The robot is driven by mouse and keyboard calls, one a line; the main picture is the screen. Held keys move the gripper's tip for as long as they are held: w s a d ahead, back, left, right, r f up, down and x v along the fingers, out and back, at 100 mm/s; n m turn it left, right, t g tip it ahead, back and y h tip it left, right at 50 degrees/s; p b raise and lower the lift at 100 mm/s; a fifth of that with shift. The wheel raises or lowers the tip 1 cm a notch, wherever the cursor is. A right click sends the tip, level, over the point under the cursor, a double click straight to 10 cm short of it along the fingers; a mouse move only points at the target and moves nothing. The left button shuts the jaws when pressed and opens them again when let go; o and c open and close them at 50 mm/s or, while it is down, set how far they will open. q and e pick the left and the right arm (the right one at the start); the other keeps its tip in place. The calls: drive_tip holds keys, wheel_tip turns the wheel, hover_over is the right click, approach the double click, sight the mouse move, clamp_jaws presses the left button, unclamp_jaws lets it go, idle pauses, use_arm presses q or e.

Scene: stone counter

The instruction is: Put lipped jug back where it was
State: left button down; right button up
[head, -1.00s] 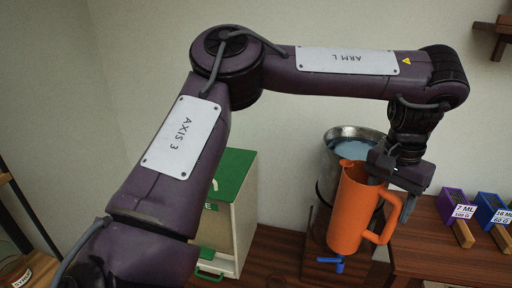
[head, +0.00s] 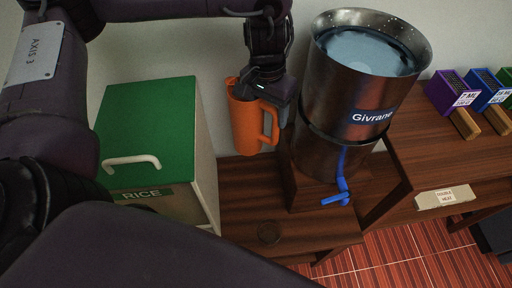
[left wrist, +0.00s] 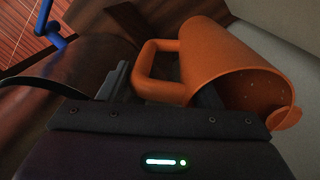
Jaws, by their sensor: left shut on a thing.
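The orange lipped jug (head: 248,124) has a side handle and hangs upright in the head view, between the rice bin and the metal water vessel. My left gripper (head: 268,92) is shut on the jug near its rim, on the handle side. The left wrist view shows the jug (left wrist: 222,58) with its handle and open mouth; a few drops show inside. The jug appears to be held above the wooden counter (head: 250,200); whether its base touches anything is hard to tell. My right gripper is not in view.
The metal vessel (head: 340,120) labelled Givrane, with a blue tap (head: 341,190), stands on a wooden block right of the jug. The green-lidded rice bin (head: 150,130) is at left. Purple (head: 452,92) and blue boxes stand at right.

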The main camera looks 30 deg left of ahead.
sight(265, 141)
use_arm(q)
drive_tip(key=f+b, duration=0.1)
drive_tip(key=f, duration=0.2)
drive_tip(key=f+b, duration=0.1)
drive_tip(key=f, duration=0.3)
drive_tip(key=f+b, duration=0.1)
drive_tip(key=f, duration=0.3)
drive_tip(key=shift+s, duration=0.4)
wheel_tip(265, 141, down, 8)
drive_tip(key=b, duration=0.2)
drive_tip(key=shift+w+b, duration=0.15)
drive_tip(key=shift+b, duration=0.25)
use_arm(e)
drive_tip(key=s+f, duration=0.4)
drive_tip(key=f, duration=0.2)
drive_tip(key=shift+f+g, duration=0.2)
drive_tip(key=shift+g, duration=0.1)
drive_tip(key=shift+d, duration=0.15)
use_arm(q)
drive_tip(key=c, duration=0.8)
unclamp_jaws()
drive_tip(key=shift+c, duration=0.2)
drive_tip(key=o, duration=0.4)
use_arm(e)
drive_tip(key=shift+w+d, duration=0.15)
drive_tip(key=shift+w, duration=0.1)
